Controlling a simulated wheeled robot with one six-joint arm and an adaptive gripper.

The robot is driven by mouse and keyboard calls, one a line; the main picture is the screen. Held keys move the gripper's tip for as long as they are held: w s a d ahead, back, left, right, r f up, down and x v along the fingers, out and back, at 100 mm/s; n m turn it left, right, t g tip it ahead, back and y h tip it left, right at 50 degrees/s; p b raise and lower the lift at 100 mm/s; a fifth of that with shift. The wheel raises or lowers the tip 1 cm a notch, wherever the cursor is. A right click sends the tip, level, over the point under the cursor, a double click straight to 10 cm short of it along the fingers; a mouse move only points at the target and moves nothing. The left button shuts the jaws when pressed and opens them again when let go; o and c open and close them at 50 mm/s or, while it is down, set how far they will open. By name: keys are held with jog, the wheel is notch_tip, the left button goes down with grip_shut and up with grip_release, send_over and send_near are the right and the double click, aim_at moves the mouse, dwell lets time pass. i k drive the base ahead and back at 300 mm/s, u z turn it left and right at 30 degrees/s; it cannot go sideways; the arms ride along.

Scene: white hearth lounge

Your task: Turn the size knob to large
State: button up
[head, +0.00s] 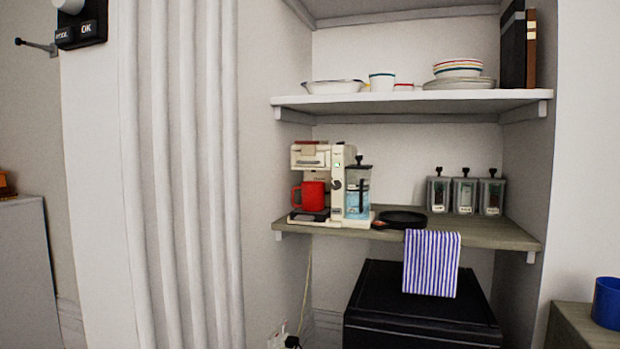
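A cream coffee machine (337,190) stands at the left end of the lower wooden shelf. A red mug (311,194) sits under its spout, and a clear tank with blue water (358,194) is on its right side. A small dark round part that may be the size knob (336,184) shows on the machine's front, with a small green light above it. It is too small to read its setting. My gripper is not in view.
The wooden shelf (490,232) also holds a dark pan (402,217), a striped cloth (431,262) over the edge, and three jars (464,194). A black cabinet (420,305) stands below. A white shelf (410,101) with dishes is above. A blue cup (607,303) stands at right.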

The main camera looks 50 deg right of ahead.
aim_at(336, 185)
jog(key=i, duration=0.3)
jog(key=z, duration=1.7)
jog(key=i, duration=0.5)
jog(key=z, duration=0.95)
jog(key=k, duration=1.25)
jog(key=u, duration=1.05)
jog(key=i, duration=0.5)
